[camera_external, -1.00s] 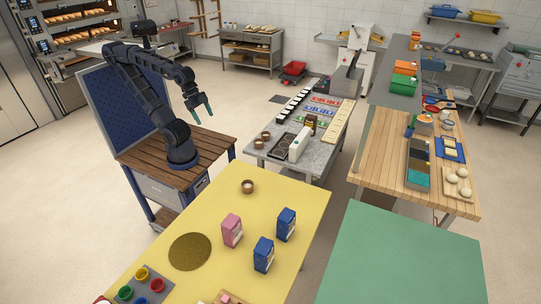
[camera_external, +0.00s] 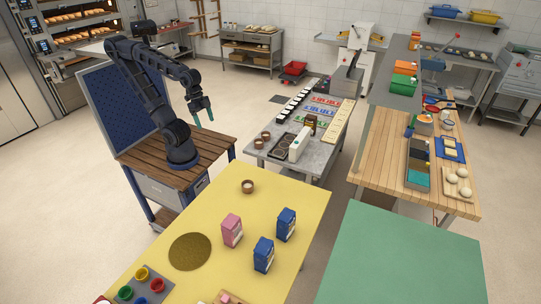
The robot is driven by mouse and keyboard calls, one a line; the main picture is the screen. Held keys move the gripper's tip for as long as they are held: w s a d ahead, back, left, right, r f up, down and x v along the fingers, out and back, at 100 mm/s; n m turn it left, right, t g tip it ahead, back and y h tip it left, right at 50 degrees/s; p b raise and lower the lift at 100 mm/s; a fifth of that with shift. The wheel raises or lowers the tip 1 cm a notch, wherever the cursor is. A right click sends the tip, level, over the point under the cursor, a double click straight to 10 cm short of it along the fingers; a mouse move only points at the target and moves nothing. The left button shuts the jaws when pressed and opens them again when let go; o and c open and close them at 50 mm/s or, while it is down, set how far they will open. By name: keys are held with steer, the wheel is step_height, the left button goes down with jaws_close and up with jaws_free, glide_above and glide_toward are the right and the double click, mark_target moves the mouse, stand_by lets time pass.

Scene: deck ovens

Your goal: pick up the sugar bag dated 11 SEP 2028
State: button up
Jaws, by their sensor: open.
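Three bags stand upright on the yellow table (camera_external: 285,198). One bag is pink (camera_external: 232,231). A blue bag (camera_external: 264,254) stands in front to its right, and another blue bag (camera_external: 286,224) stands farther right and back. Any date print on them is too small to read, so I cannot tell which is dated 11 SEP 2028. My gripper (camera_external: 204,114) is open and empty, with teal fingertips. It hangs in the air well behind the bags, above the floor between my wooden-topped base and the grey work table.
A small bowl (camera_external: 247,186) and a round brown mat (camera_external: 189,251) are on the yellow table. A tray of coloured cups (camera_external: 127,291) is at its front left. The grey table (camera_external: 283,157) behind holds containers. A green table (camera_external: 405,255) stands to the right.

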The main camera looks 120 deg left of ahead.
steer(key=w+d+f+n+g+h, duration=0.45)
steer(key=w+d+f, duration=0.25)
steer(key=w+d, duration=0.25)
steer(key=n+h, duration=1.2)
steer(key=h, duration=0.1)
glide_toward(226, 233)
steer(key=shift+s+d+t, duration=0.2)
steer(key=shift+s+t, duration=0.15)
steer(key=shift+s, duration=0.25)
steer(key=shift+w+d, duration=0.15)
steer(key=shift+d, duration=2.6)
jaws_close()
steer(key=shift+r, duration=0.1)
